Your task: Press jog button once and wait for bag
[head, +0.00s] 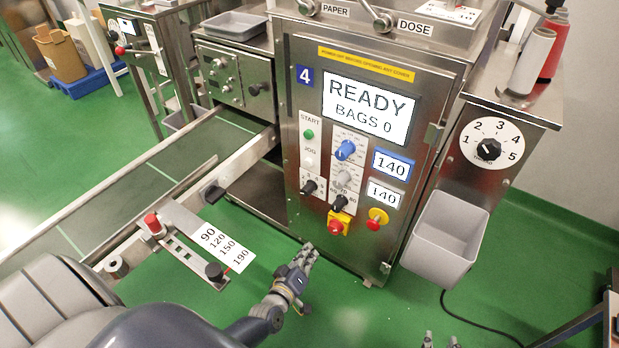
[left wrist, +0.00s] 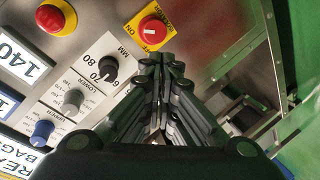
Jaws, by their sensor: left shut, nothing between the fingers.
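The packing machine's front panel (head: 325,258) stands ahead in the head view. Its screen (head: 367,108) reads "READY" and "BAGS 0". The pale jog button (head: 310,160) sits under the JOG label, below the green start button (head: 308,134). My left gripper (head: 307,252) is shut and empty, below the panel's lower knobs and well under the jog button. In the left wrist view its closed fingers (left wrist: 163,62) point close to the red main switch (left wrist: 151,31); the jog button is not visible there. My right gripper (head: 441,341) shows only two separated fingertips at the bottom edge.
A grey bin (head: 446,238) hangs right. Knobs (head: 345,150) and a yellow-based red stop button (head: 377,219) stick out from the panel.

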